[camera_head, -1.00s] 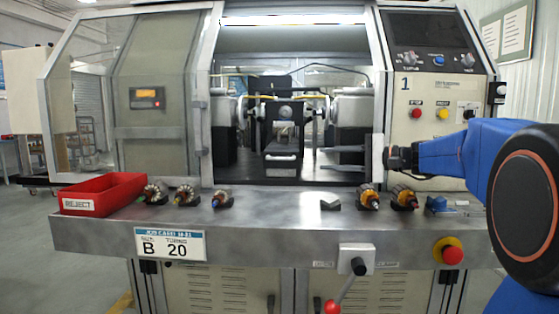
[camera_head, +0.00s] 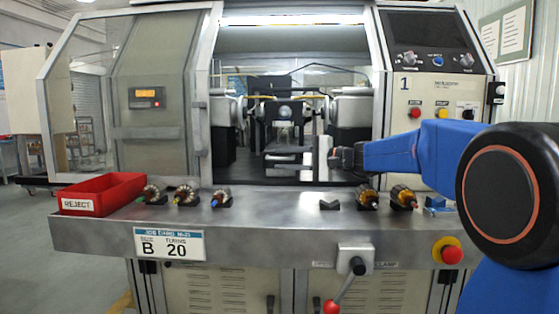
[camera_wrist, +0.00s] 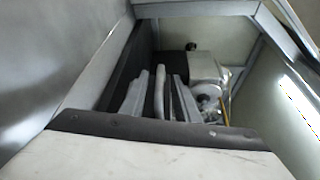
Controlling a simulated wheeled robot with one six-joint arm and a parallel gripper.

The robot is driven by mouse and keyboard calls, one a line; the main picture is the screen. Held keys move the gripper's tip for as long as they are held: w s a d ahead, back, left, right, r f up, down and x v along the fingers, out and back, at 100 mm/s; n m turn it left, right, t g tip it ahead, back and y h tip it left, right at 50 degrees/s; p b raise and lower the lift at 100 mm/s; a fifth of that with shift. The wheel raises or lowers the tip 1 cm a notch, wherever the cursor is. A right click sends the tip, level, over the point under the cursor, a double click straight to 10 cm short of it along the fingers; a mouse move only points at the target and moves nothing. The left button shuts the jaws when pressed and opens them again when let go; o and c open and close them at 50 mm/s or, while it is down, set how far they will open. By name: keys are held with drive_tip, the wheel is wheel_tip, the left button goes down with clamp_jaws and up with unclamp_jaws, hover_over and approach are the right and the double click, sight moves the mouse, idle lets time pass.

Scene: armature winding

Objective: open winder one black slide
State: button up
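The winder's black slide (camera_head: 283,141) sits in the middle of the machine's open bay, with a pale bar-like handle (camera_head: 286,158) across its front. My gripper (camera_head: 290,160) reaches in from the right, its fingers level with this handle. In the wrist view, my gripper (camera_wrist: 158,98) shows its fingers apart, with a pale bar (camera_wrist: 160,92) between them that looks like the handle. Whether the fingers touch it cannot be told. The fingers partly hide the slide's front in the head view.
The bay's frame and right control panel (camera_head: 435,90) stand close to my arm. On the front ledge (camera_head: 270,205) are a red reject bin (camera_head: 100,190), several armatures (camera_head: 187,195) and an empty black V-rest (camera_head: 329,204). A red-knobbed lever (camera_head: 333,306) is below.

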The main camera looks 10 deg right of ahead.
drive_tip(key=shift+x, duration=1.05)
clamp_jaws()
drive_tip(key=shift+s, duration=0.1)
